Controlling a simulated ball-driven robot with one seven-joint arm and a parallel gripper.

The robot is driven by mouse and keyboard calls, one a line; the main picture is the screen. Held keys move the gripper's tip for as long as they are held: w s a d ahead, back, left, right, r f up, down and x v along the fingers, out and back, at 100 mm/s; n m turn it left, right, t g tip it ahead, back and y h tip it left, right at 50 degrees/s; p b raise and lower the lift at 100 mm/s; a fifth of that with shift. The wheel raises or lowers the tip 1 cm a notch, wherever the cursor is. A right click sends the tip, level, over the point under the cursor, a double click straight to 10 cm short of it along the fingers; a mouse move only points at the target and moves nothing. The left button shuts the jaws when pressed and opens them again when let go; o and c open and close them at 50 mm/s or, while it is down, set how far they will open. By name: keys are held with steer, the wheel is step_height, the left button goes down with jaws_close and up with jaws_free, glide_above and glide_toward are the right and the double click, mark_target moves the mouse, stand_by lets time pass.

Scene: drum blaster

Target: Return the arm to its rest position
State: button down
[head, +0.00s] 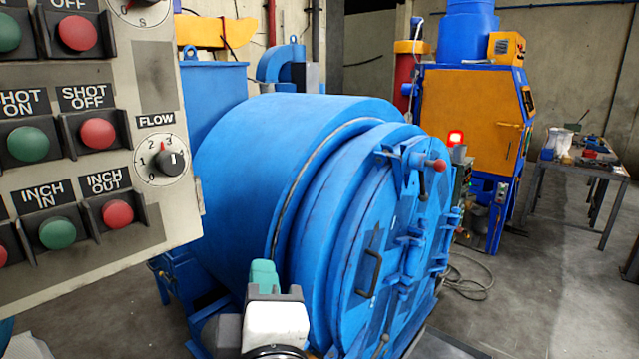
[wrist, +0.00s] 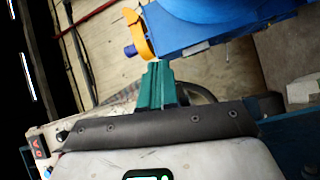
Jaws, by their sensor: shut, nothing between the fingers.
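My gripper (head: 263,268) shows at the bottom centre of the head view, with teal fingers above a white and grey wrist. It is in front of the lower left part of the big blue drum (head: 290,150) and appears apart from it. In the wrist view my gripper (wrist: 158,66) is shut and empty, its teal fingers together. The drum's round door (head: 385,260) faces right and looks closed, with a red-knobbed handle (head: 438,165) at its upper edge. Most of my arm is out of view.
A control panel (head: 158,85) with red and green buttons and a FLOW dial (head: 162,160) stands close at the left. A blue and orange cabinet (head: 470,115) and a workbench (head: 590,165) stand behind at the right. The floor (head: 540,290) at right is mostly clear.

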steer(key=s+d+f+m+g+h, duration=0.25)
steer(key=d+f+m+g, duration=0.2)
steer(key=d+f, duration=0.8)
steer(key=s+d+f+m+g+h, duration=0.1)
steer(key=d+f+m+g+h, duration=0.3)
steer(key=d+f, duration=0.85)
steer(key=s+d+f+m+g+y, duration=0.1)
steer(key=s+d+f+m+g, duration=0.3)
steer(key=s+f, duration=0.5)
steer(key=s+d+f+m+g+y, duration=0.1)
steer(key=s+d+f+m+g, duration=0.3)
steer(key=s+f, duration=0.4)
steer(key=s+d+m, duration=0.1)
steer(key=s, duration=0.4)
steer(key=shift+s+f+m, duration=0.15)
steer(key=shift+f+m, duration=0.2)
steer(key=shift+f, duration=0.05)
